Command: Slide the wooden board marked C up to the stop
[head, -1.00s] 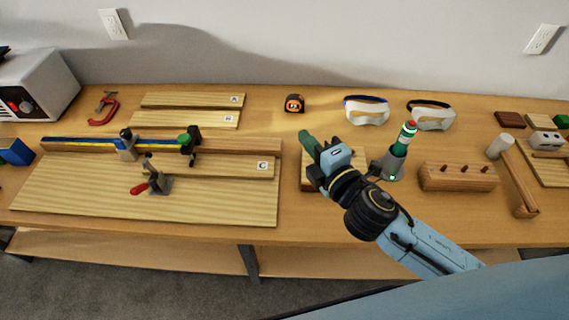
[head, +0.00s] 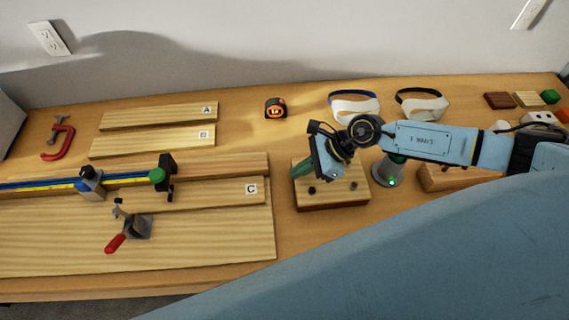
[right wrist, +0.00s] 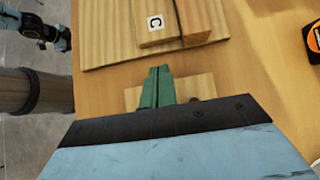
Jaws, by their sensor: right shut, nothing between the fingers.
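The wooden board marked C (head: 220,196) lies flat along the front of the fence on a larger wooden base (head: 200,240). Its labelled right end also shows in the right wrist view (right wrist: 153,38). A black stop with a green knob (head: 167,163) sits on the fence, left of the board's C label. My right gripper (head: 297,171) is shut and empty, right of the board's end and apart from it, over a wooden block with holes (head: 330,198). Its green fingers (right wrist: 157,87) point toward the board in the right wrist view. My left gripper is not seen.
A toggle clamp with a red handle (head: 128,230) stands at the board's front. Boards A (head: 150,117) and B (head: 145,144) lie behind. A tape measure (head: 276,108) and goggles (head: 355,106) are at the back. Bare tabletop separates the block from the base.

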